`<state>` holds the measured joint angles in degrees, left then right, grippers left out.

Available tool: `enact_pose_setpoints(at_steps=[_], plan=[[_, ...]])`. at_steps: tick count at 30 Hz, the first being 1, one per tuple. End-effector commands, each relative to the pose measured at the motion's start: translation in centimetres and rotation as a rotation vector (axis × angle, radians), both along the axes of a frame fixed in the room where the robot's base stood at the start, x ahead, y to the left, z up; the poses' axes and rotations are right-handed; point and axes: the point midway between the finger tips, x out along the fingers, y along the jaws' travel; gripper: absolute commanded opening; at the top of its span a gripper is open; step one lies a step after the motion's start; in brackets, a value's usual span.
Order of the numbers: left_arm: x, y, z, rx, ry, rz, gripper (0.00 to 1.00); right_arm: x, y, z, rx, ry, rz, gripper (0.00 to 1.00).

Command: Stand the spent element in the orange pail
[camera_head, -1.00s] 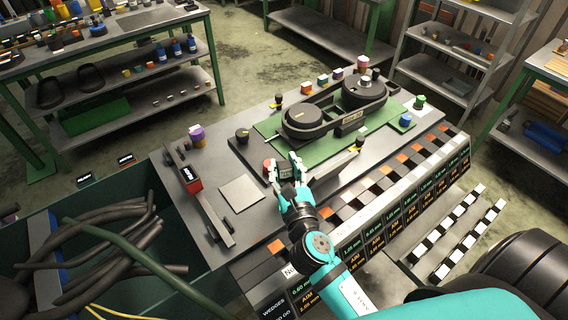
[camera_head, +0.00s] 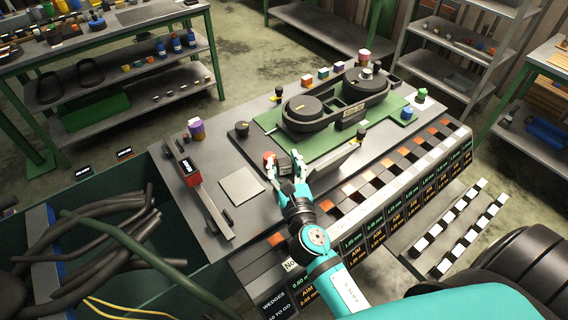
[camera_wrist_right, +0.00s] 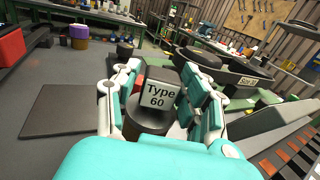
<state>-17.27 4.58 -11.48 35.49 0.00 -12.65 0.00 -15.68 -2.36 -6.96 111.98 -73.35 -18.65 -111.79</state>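My right gripper (camera_head: 285,166) is low over the near part of the workbench, its fingers spread. In the right wrist view its fingers (camera_wrist_right: 158,75) stand either side of a dark block marked "Type 60" (camera_wrist_right: 160,94). A dark round piece (camera_wrist_right: 147,122) sits just nearer, with gaps to the fingers. I cannot tell which piece is the spent element. A red-orange thing (camera_head: 268,158) is just beyond the left finger, partly hidden; I cannot tell if it is the pail. A purple-topped container (camera_head: 196,129) with orange at its base stands farther left. My left gripper is out of view.
A green plate (camera_head: 330,135) carries a dark two-wheeled assembly (camera_head: 340,100) behind the gripper. A grey square pad (camera_head: 241,186) and a long rail with a red block (camera_head: 190,170) lie to the left. A trough of dark hoses (camera_head: 100,240) is at lower left.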

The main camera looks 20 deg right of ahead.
Motion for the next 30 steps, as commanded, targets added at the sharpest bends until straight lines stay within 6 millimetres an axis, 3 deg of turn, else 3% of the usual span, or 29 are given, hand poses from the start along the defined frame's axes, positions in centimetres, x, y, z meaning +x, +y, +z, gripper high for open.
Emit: enact_pose_setpoints(at_steps=[12, 17, 24, 30], plan=[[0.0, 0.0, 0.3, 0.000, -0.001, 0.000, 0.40, -0.2, 0.1, 0.3, 0.000, 0.001, 0.000, 0.54], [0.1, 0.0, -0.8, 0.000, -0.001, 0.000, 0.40, -2.8, 0.6, -0.1, 0.002, 0.003, 0.001, 0.54], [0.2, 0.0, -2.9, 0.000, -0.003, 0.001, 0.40, -8.0, 1.6, -0.3, 0.001, 0.003, -0.001, 0.54], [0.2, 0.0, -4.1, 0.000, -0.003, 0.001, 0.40, -10.8, 2.2, 0.0, 0.000, 0.001, 0.000, 0.54]])
